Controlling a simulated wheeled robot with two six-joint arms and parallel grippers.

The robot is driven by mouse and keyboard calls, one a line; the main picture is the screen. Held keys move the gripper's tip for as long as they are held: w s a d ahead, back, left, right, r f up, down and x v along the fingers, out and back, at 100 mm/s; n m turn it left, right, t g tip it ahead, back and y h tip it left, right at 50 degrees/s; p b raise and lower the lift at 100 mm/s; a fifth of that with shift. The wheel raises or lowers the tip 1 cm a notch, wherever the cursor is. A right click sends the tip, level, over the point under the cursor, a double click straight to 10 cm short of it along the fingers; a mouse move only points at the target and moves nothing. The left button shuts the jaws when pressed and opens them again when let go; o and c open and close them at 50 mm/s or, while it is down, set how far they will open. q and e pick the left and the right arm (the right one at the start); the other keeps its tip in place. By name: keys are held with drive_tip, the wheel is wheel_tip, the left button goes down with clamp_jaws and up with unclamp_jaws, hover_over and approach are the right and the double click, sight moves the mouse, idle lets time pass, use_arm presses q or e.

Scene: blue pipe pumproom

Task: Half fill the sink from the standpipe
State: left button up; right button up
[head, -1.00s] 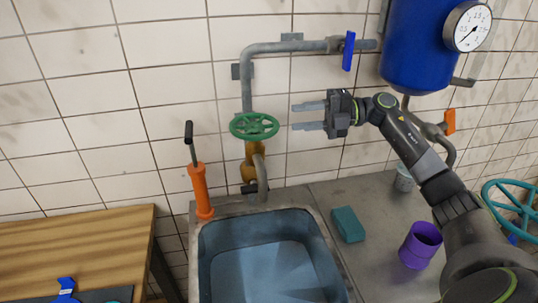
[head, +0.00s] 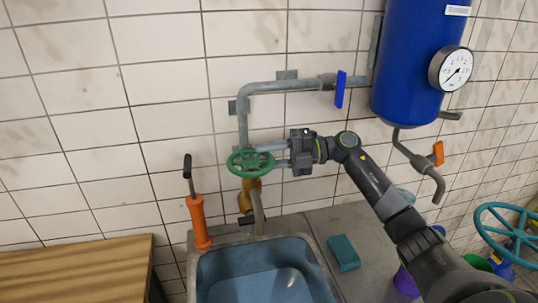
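The standpipe is a grey pipe (head: 243,130) on the tiled wall, with a green handwheel (head: 250,170) on a brass valve body and a spout (head: 259,212) over the sink's back edge. No stream shows at the spout. The blue-grey sink (head: 215,272) is cut off by the lower frame edge; its inside looks bluish with a pale patch, and I cannot tell the water level. My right gripper (head: 268,155) is at the handwheel's right side, its two fingers apart and reaching over the rim. I cannot tell whether they touch it. My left gripper is not in view.
An orange hand pump (head: 198,222) stands left of the sink. A teal block (head: 344,253) lies on the counter to the right. A blue-handled valve (head: 340,90), blue tank (head: 415,70) and gauge (head: 451,68) are above. A wooden table (head: 75,272) is at left.

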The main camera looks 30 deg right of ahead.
clamp_jaws()
drive_tip(key=n+g+b, duration=0.1)
drive_tip(key=g+b, duration=0.1)
drive_tip(key=b, duration=0.1)
drive_tip(key=w+n+g+y+b, duration=0.1)
drive_tip(key=n+g+b, duration=0.1)
drive_tip(key=b, duration=0.1)
drive_tip(key=shift+w+a+f+g+b, duration=0.15)
drive_tip(key=shift+a+f+g+b, duration=0.05)
drive_tip(key=shift+g+b, duration=0.1)
drive_tip(key=shift+w+r+n+g+b, duration=0.2)
drive_tip(key=shift+n+g+b, duration=0.5)
drive_tip(key=shift+g, duration=0.2)
unclamp_jaws()
